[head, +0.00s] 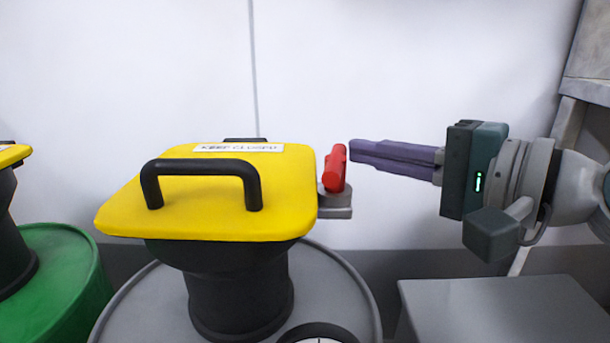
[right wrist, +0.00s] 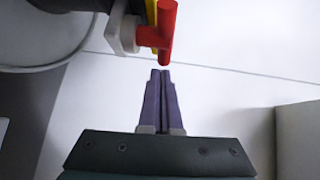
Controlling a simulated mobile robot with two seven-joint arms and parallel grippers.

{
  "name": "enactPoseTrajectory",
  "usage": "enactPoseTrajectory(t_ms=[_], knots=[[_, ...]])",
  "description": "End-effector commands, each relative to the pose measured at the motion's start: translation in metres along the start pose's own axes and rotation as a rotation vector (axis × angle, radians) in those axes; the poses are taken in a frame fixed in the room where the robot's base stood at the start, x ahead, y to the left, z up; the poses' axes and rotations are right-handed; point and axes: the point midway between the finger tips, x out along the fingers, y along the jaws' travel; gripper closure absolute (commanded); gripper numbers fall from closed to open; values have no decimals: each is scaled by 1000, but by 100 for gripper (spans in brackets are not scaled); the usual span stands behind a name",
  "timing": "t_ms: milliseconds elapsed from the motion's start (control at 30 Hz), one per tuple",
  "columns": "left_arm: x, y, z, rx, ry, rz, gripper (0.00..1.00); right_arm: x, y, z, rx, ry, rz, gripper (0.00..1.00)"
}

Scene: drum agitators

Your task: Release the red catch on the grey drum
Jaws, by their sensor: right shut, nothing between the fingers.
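The red catch (head: 335,168) stands at the right edge of the yellow lid (head: 285,195) on the grey drum (head: 335,290). It sits on a small grey bracket (head: 338,211). My right gripper (head: 352,152) comes in from the right with its purple fingers closed together and empty. Its tips are just right of the catch, with a small gap. In the right wrist view the red catch (right wrist: 168,35) is just ahead of the closed fingertips (right wrist: 160,72), apart from them. My left gripper is out of view.
A green drum (head: 65,285) stands at the left. A grey box (head: 500,310) is at the lower right. A white wall is behind.

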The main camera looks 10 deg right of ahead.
Motion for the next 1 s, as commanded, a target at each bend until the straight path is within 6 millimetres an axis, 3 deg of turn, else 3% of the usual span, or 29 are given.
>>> enactPoseTrajectory(t_ms=[167, 600, 1000], knots=[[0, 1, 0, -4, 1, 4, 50, -10, 1, -1, 0, 1, 2, 100], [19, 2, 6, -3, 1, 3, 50, -79, 5, 0, 1, 0, 4, 100], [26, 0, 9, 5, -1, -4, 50, -99, 0, 0, 0, -1, 0, 100]])
